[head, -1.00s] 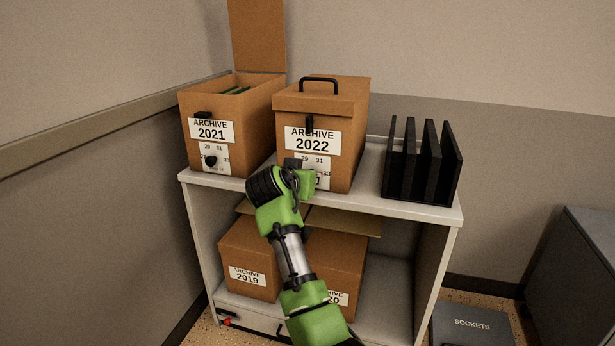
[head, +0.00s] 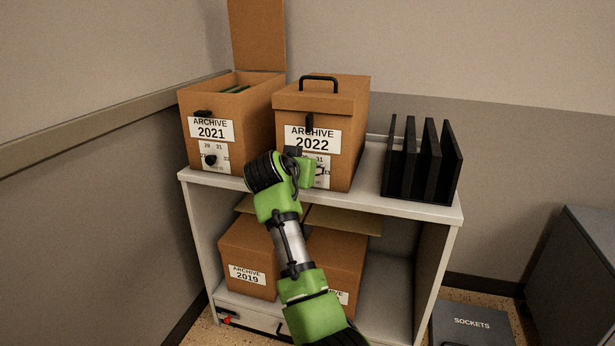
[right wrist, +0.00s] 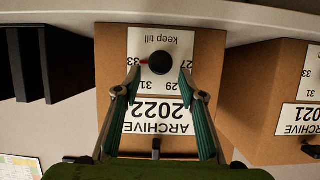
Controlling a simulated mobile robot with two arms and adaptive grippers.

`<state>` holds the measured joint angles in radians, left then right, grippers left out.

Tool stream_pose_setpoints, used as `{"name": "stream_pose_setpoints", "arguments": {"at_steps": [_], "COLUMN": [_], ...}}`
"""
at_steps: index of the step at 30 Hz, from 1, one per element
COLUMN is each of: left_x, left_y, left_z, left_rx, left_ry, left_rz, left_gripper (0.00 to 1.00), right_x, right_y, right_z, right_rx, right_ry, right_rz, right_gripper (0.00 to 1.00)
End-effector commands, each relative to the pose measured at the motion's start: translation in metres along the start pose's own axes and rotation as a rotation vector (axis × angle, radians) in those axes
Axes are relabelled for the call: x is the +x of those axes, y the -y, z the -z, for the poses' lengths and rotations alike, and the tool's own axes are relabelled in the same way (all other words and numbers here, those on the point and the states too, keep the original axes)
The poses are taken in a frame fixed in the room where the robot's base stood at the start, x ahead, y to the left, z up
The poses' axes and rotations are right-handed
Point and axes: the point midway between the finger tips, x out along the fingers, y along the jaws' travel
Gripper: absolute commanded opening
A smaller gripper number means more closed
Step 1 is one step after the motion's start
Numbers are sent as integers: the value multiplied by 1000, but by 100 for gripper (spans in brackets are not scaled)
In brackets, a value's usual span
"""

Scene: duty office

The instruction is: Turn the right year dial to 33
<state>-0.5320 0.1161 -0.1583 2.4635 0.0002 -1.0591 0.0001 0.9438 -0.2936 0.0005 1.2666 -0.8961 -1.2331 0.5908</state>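The right year dial is a round black knob (right wrist: 160,63) on the white label (right wrist: 141,45) of the ARCHIVE 2022 box (head: 355,135). The right wrist view shows it upside down. A small red pointer (right wrist: 143,61) on the knob points left in that view, towards the 33. The numbers 27, 29 and 31 also show around it. My right gripper (right wrist: 159,74) is open, one green-padded finger on each side of the knob, with visible gaps. In the head view my wrist hides most of this dial. My left gripper is not in view.
The open ARCHIVE 2021 box (head: 250,130) with its own dial (head: 209,160) stands to the left on the shelf (head: 400,205). A black file rack (head: 420,190) stands to the right. The ARCHIVE 2019 box (head: 245,250) and another box sit below.

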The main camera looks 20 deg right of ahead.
Motion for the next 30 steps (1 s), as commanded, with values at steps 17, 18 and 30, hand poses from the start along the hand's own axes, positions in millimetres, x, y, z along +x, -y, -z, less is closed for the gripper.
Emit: {"name": "stream_pose_setpoints", "arguments": {"at_steps": [17, 18, 30], "left_x": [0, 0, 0], "left_y": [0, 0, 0], "left_z": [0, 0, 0], "left_rx": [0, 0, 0], "left_ry": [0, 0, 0], "left_rz": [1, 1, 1], "left_gripper": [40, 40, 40], "right_x": [-28, -28, -28], "right_y": [1, 1, 1], "right_z": [68, 68, 67], "right_rx": [0, 0, 0], "right_ry": [2, 2, 2], "right_rz": [-1, -1, 0], "right_gripper": [37, 37, 37]}}
